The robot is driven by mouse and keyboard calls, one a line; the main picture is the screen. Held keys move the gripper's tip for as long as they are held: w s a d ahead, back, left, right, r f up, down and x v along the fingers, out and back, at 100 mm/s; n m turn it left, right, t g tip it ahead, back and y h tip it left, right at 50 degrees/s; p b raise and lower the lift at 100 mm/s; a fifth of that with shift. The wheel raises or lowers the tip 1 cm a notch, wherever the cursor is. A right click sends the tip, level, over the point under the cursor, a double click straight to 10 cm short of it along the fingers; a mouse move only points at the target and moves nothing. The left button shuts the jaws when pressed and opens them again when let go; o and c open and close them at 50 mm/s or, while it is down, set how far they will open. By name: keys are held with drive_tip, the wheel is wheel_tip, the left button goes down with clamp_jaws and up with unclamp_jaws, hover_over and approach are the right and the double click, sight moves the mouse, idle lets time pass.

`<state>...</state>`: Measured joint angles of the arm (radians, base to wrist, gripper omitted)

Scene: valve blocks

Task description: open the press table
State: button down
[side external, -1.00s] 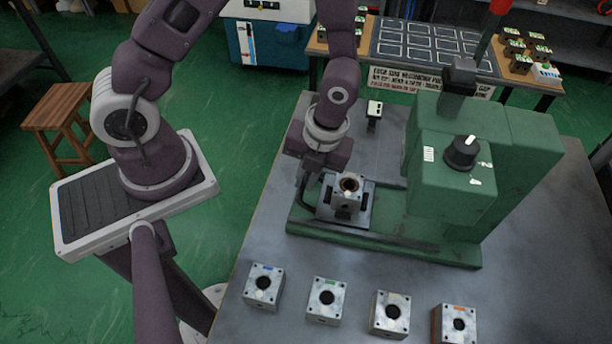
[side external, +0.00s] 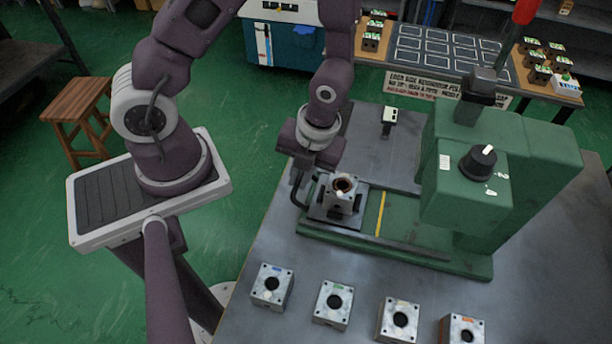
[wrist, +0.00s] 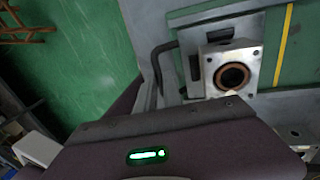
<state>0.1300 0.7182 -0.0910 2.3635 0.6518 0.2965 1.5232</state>
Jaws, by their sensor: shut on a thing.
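The press table (side external: 322,212) is a grey sliding plate on the green press base (side external: 420,254). It stands out to the left of the press head, and a yellow line (side external: 381,214) shows on the base beside it. A metal valve block (side external: 343,190) with a copper-ringed bore sits on the table; it also shows in the wrist view (wrist: 232,70). A dark curved handle (side external: 296,188) is at the table's left side. My gripper (side external: 303,168) is shut on the handle; its fingertips are mostly hidden.
The green press (side external: 465,180) with a dark knob rises right of the table. Several valve blocks (side external: 334,302) stand in a row along the front of the bench. A small device (side external: 389,120) stands behind the table. The bench top left of the row is clear.

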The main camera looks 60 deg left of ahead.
drive_tip(key=c, duration=1.5)
unclamp_jaws()
drive_tip(key=shift+w+r, duration=0.1)
drive_tip(key=v, duration=0.7)
drive_tip(key=s+r+n+t, duration=0.2)
drive_tip(key=r+n, duration=0.5)
drive_tip(key=n, duration=0.2)
drive_tip(key=s+a+r+n+t+h, duration=0.1)
drive_tip(key=s+r+n+t, duration=0.1)
drive_tip(key=r+n, duration=0.4)
drive_tip(key=s+r+n+t, duration=0.3)
drive_tip(key=r+n, duration=0.4)
drive_tip(key=n, duration=0.5)
drive_tip(key=shift+s+a+r+h, duration=0.2)
drive_tip(key=shift+a+r+h, duration=0.1)
drive_tip(key=shift+h, duration=0.1)
